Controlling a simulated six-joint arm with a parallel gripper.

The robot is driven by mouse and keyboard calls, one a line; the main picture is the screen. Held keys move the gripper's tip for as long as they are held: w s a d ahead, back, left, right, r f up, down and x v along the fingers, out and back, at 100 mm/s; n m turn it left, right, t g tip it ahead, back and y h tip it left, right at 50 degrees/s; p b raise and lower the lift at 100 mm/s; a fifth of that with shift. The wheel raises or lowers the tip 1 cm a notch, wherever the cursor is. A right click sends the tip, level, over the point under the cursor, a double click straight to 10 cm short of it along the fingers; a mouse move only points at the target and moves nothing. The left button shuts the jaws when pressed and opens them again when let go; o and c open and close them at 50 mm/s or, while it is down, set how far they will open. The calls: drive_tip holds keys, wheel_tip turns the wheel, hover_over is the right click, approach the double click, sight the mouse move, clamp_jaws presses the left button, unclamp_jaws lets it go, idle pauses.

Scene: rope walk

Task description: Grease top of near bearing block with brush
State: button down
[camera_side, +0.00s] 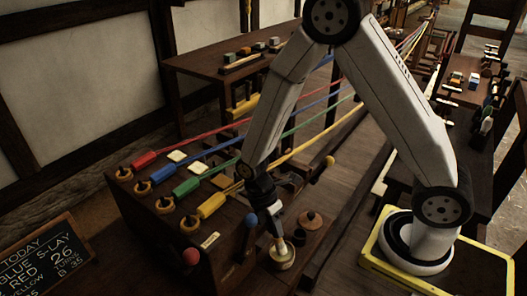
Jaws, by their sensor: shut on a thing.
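My gripper (268,207) points down over the right end of a dark wooden bench and is shut on a brush, mostly hidden by the jaws. The brush's pale lower end (279,242) is at the mouth of a small round pot (281,258) with a light top. I cannot tell whether the bristles are inside it or just above. Dark wooden blocks (291,182) stand behind my gripper, partly hidden by it; I cannot make out which one is the near bearing block, or any grease on it.
Red, blue, green and yellow ropes run from hooks on the bench (150,235) toward the back right. A round brown lidded thing (310,220) stands beside the pot. A chalkboard (40,262) is at lower left.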

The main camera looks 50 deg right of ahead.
idle(0.3)
drive_tip(key=shift+r, duration=3.45)
drive_tip(key=shift+w+r+m, duration=0.15)
drive_tip(key=shift+w+m, duration=0.15)
drive_tip(key=shift+w, duration=0.05)
drive_tip(key=w+d+r+m+t+y, duration=0.1)
drive_tip(key=w+d+r+m+y, duration=0.1)
drive_tip(key=w+m, duration=0.5)
drive_tip(key=w+d+r+m+t+y, duration=0.2)
drive_tip(key=w+d+r+m, duration=0.1)
drive_tip(key=w+m, duration=0.4)
drive_tip(key=shift+r+m, duration=0.85)
drive_tip(key=shift+m, duration=0.05)
drive_tip(key=shift+w, duration=0.1)
